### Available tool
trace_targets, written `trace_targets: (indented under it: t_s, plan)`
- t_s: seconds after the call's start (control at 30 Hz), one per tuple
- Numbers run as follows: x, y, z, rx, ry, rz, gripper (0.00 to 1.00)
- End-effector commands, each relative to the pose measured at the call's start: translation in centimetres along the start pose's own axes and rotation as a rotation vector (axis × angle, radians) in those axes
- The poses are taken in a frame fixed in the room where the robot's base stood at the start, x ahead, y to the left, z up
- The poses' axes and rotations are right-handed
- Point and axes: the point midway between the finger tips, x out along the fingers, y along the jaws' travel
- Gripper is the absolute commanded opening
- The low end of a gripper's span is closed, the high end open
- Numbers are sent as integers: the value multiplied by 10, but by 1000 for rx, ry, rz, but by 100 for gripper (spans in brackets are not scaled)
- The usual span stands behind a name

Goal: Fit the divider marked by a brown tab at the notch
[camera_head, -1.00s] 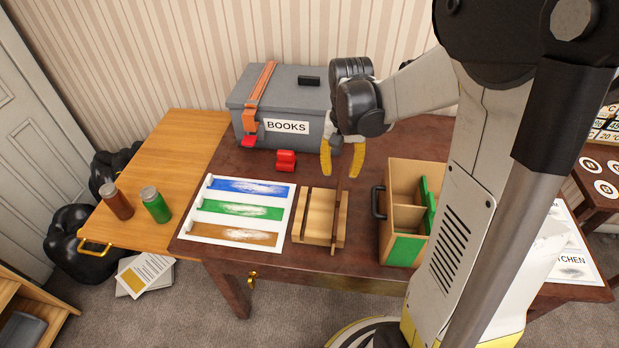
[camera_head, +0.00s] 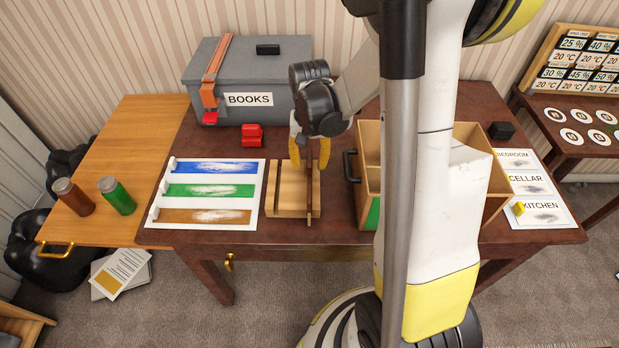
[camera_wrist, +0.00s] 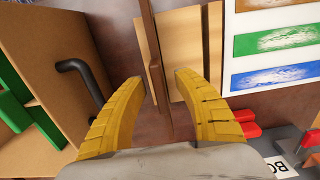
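A thin upright divider with a dark brown edge (camera_head: 309,198) stands in a light wooden rack (camera_head: 289,200) on the dark table. In the wrist view my gripper (camera_wrist: 158,78) is open, with the divider (camera_wrist: 163,112) between the fingertips and gaps showing. A wooden box (camera_head: 367,150) with a black handle and green panels stands to the right, partly hidden by my arm. I cannot make out a notch.
A white tray (camera_head: 258,178) with blue, green and brown strips lies left of the rack. A grey BOOKS box (camera_head: 280,76) and a red clip (camera_head: 252,136) are behind. Two bottles (camera_head: 117,196) stand at the left. Room labels (camera_head: 530,188) lie at the right.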

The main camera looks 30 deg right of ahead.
Motion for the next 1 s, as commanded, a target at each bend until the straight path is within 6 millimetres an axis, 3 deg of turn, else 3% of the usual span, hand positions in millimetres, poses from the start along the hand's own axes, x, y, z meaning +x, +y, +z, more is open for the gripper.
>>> trace_targets:
  t_s: [0.03, 0.07, 0.17, 0.67, 1.0]
  plan:
    - [-1, 0, 0, 0, 0, 0, 38]
    - [-1, 0, 0, 0, 0, 0, 31]
    - [-1, 0, 0, 0, 0, 0, 0]
    - [-5, 0, 0, 0, 0, 0, 0]
    - [-72, 0, 0, 0, 0, 0, 0]
